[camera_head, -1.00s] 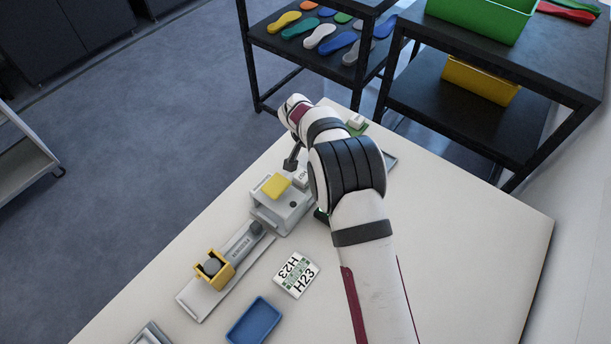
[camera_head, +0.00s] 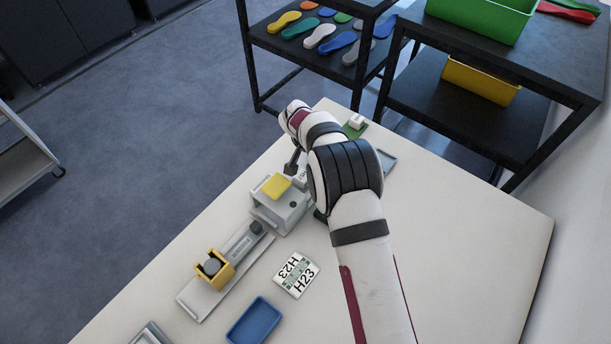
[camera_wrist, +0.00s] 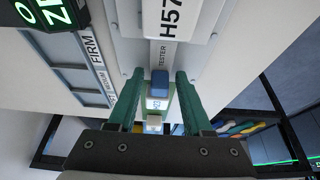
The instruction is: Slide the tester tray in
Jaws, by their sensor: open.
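The tester (camera_wrist: 168,25), a pale grey body marked "H57" and "TESTER", is at the top middle of the wrist view. A blue block (camera_wrist: 159,84), which looks like the tray's handle, sticks out below it. My gripper (camera_wrist: 157,75) has two green fingers, open, one on each side of the blue block with a visible gap at each side. I cannot tell how far out the tray is. In the head view my arm hides most of the tester.
A grey machine with a yellow pad (camera_head: 276,186) stands left of my arm. A blue tray (camera_head: 254,321) and an H23 card (camera_head: 296,275) lie nearer. A green board with a white block (camera_head: 355,124) lies beyond. The table's right side is clear.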

